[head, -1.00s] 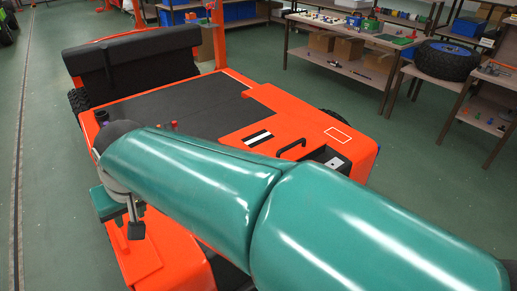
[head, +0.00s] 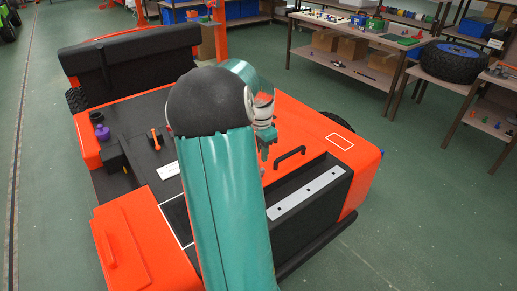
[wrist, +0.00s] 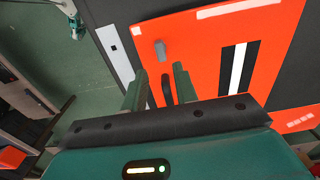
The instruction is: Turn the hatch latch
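The orange panel (head: 317,122) at the right of the cart carries a black bar handle (head: 289,156). In the wrist view the panel (wrist: 205,60) bears a short grey tab (wrist: 160,49) near its edge, which looks like the latch. A dark handle (wrist: 167,90) shows partly between my fingers. My gripper (wrist: 160,82) is open, with its two green fingers apart, and the grey tab is beyond the fingertips. In the head view my gripper (head: 264,150) hangs above the panel, left of the black handle. I cannot tell whether it touches anything.
A pale strip with dark square marks (head: 305,192) lies on the cart's front. A purple knob (head: 103,133) and an orange-handled piece (head: 155,139) are at the left. Workbenches (head: 345,62) and a blue-rimmed wheel (head: 450,61) stand behind. Green floor is clear at right.

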